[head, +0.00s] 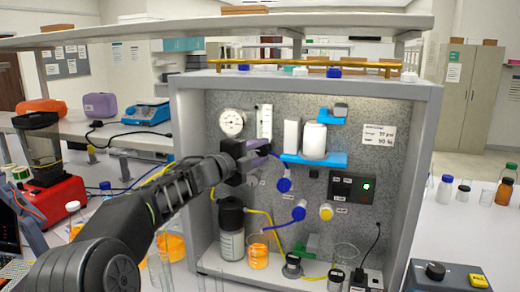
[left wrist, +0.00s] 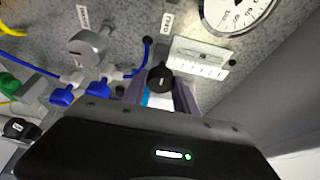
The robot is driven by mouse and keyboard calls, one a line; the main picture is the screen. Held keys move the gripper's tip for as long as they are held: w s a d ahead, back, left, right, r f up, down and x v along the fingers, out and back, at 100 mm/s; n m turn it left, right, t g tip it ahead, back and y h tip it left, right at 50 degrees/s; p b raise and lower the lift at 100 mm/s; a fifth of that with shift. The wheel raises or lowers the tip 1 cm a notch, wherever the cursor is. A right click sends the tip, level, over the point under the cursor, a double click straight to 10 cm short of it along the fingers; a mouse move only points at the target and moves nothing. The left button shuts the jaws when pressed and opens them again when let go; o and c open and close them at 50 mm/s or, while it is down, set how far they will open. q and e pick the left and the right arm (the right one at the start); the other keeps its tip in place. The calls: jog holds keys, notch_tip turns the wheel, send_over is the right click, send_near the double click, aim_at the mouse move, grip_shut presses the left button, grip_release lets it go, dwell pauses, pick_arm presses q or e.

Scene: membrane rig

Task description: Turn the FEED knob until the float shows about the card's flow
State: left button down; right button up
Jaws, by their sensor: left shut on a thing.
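My left gripper (head: 256,152) reaches the back panel of the rig. In the left wrist view its fingers (left wrist: 161,92) are shut on a black knob (left wrist: 160,77) below a FEED label (left wrist: 167,22). The knob is mostly hidden by the gripper in the head view. The flow meter (head: 265,121), a clear scaled strip, is just above the gripper; it also shows in the left wrist view (left wrist: 201,57), lying sideways beside the knob. Its float is too small to read. The white card (head: 380,134) is on the panel's upper right; its print is too small to read surely.
A round gauge (head: 232,122) is left of the flow meter. A blue shelf (head: 312,160) with white containers juts out right of the gripper. A grey knob (left wrist: 88,48) and blue fittings are nearby. Beakers and a dark bottle (head: 231,229) stand below.

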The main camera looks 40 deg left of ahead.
pick_arm(q)
jog(key=shift+f, duration=0.1)
jog(key=c, duration=1)
grip_release()
jog(key=shift+s, duration=0.1)
jog(key=shift+s+a+b, duration=0.2)
jog(key=shift+s+b, duration=0.85)
jog(key=shift+s, duration=2.75)
